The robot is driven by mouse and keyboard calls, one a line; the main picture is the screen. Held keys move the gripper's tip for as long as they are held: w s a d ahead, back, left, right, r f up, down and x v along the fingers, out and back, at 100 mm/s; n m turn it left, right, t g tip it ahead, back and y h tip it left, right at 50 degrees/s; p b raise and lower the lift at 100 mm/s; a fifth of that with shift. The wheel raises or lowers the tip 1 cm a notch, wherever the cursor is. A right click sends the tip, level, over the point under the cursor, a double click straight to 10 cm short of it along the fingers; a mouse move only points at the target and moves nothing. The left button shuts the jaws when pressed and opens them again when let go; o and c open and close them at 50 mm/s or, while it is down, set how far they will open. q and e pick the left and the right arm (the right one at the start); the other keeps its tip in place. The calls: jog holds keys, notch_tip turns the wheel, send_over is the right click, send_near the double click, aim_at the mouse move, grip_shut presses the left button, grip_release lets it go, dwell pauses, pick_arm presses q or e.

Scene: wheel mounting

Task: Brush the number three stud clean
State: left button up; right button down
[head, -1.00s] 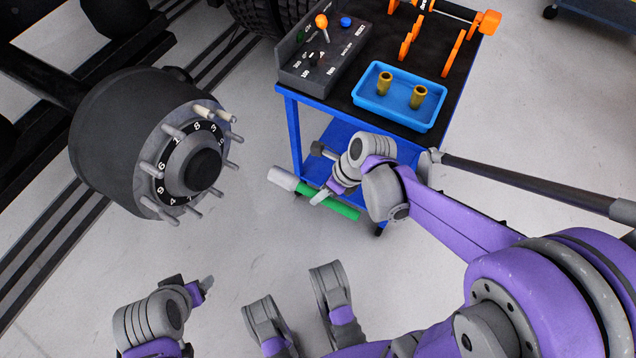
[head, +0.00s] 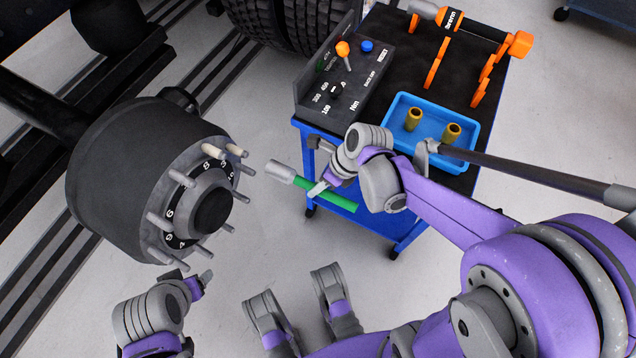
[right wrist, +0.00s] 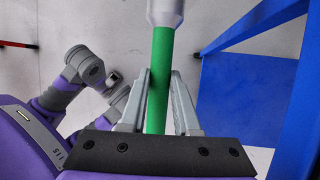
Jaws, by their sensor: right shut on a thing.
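The dark wheel hub (head: 115,180) stands at the left of the head view, with a ring of metal studs around its black centre cap (head: 212,210). Two studs at the top (head: 237,150) look paler than the others. Some ring numbers are too small or hidden to read, so I cannot tell which stud is number three. My right gripper (head: 318,188) is shut on the green handle of the brush (head: 335,195). The brush's pale head points toward the hub, apart from the studs. The handle also shows between the fingers in the right wrist view (right wrist: 159,80). My left gripper (head: 200,285) is below the hub, its jaws unclear.
A blue cart (head: 300,135) stands behind the right gripper. It carries a control box (head: 345,75), a blue tray (head: 400,105) with two brass sockets, and an orange-and-grey tool (head: 470,30) on orange holders. A tyre (head: 285,20) stands behind. Floor between hub and cart is clear.

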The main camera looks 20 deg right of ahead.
aim_at(288, 171)
jog(key=shift+s+d, duration=0.1)
jog(key=shift+s, duration=0.05)
jog(key=shift+w+a, duration=0.9)
jog(key=shift+w, duration=0.3)
jog(key=shift+w+a, duration=0.9)
jog(key=shift+w, duration=0.25)
jog(key=shift+w+a, duration=0.15)
jog(key=shift+w+a+b, duration=0.2)
jog(key=shift+w+a, duration=0.75)
jog(key=shift+w, duration=0.3)
jog(key=shift+w+a+b, duration=0.2)
jog(key=shift+w+a, duration=0.75)
jog(key=shift+w, duration=0.25)
jog(key=shift+s, duration=0.1)
jog(key=shift+s+d+p, duration=0.3)
jog(key=shift+s+d, duration=0.85)
jog(key=shift+s, duration=0.25)
jog(key=shift+w+a, duration=0.1)
